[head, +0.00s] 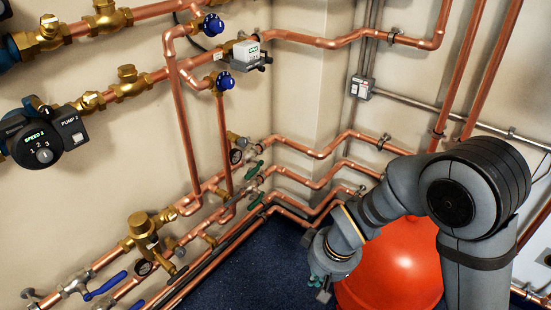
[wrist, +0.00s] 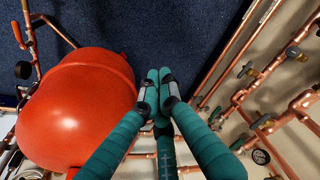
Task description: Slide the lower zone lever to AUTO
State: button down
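A white-topped valve box (head: 246,51) with a green label sits on the upper copper pipe in the head view, with a dark part below it. It looks like a zone valve; its lever and any AUTO marking are too small to make out. I cannot tell whether it is the lower zone one. My gripper (head: 320,286) hangs low at the right, beside the red tank and far from the box. In the wrist view, the teal fingers of my gripper (wrist: 160,76) come together at the tips with nothing between them. The box cannot be identified there.
A red tank (head: 395,265) stands below my arm and fills the left of the wrist view (wrist: 75,110). Copper pipes (head: 310,152) run along the wall and corner. A pump (head: 40,140) is at left. Dark blue floor (head: 260,260) is partly clear.

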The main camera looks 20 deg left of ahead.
jog(key=w+a+r+m+t+y+p, duration=0.1)
jog(key=w+r+m+t+p, duration=0.3)
jog(key=w, duration=0.6)
jog(key=w+a+r+t+y+p, duration=0.1)
jog(key=w+a+r+p, duration=0.1)
jog(key=w+r, duration=0.6)
jog(key=w+a+r+m+t+y+p, duration=0.1)
jog(key=w+r+m+t+p, duration=0.15)
jog(key=w, duration=0.95)
jog(key=m+t+y, duration=0.3)
jog(key=m+y, duration=0.5)
jog(key=y, duration=0.2)
send_near(267, 61)
jog(key=v, duration=0.4)
jog(key=shift+r+g, duration=0.25)
jog(key=shift+r, duration=0.15)
jog(key=shift+w, duration=0.1)
jog(key=p+x, duration=0.2)
jog(key=x, duration=0.8)
jog(key=shift+f, duration=0.15)
jog(key=shift+n, duration=0.25)
